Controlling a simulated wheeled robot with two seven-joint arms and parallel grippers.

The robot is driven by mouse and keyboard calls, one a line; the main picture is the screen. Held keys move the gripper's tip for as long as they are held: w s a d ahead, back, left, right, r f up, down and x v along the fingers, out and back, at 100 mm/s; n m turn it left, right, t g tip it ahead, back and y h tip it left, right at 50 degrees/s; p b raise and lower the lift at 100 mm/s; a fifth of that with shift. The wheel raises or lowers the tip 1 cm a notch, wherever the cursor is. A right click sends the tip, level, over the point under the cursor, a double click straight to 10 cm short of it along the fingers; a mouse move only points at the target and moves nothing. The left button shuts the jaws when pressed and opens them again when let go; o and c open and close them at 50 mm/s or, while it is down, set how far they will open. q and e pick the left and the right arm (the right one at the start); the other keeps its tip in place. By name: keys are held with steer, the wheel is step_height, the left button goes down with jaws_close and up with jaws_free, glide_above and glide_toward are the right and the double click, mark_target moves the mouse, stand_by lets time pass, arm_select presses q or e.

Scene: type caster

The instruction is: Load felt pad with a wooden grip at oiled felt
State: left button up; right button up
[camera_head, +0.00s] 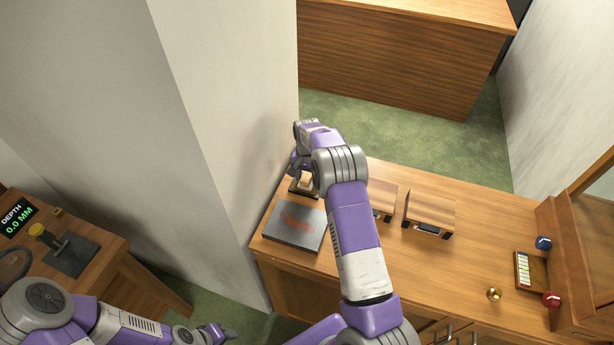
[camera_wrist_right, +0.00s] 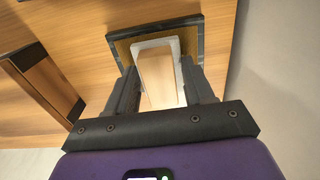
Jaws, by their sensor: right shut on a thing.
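In the right wrist view, the felt pad shows as a pale rim (camera_wrist_right: 152,44) around its wooden grip (camera_wrist_right: 162,78). The grip stands between the fingers of my right gripper (camera_wrist_right: 160,88), which is shut on it. The pad is over the tan oiled felt (camera_wrist_right: 122,47) in its dark-edged tray; whether they touch I cannot tell. In the head view, my right gripper (camera_head: 298,175) reaches down at the bench's far left corner, and the tray (camera_head: 304,192) is partly hidden under it. My left gripper (camera_head: 215,333) hangs low at the bottom left; its jaws are too small to judge.
A dark flat plate (camera_head: 286,232) with reddish marks lies in front of the tray. Two wooden blocks (camera_head: 432,209) stand right of my arm. A brass knob (camera_head: 494,294) and a small rack (camera_head: 530,270) are farther right. A wall (camera_head: 225,120) rises close on the left.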

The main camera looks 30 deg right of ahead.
mark_target(307, 176)
steer(key=shift+s+f+b, duration=0.1)
steer(key=shift+f+b, duration=0.4)
steer(key=shift+f, duration=0.15)
stand_by(1.4)
steer(key=shift+r, duration=0.15)
steer(key=shift+r+p, duration=2.15)
steer(key=shift+r, duration=1.3)
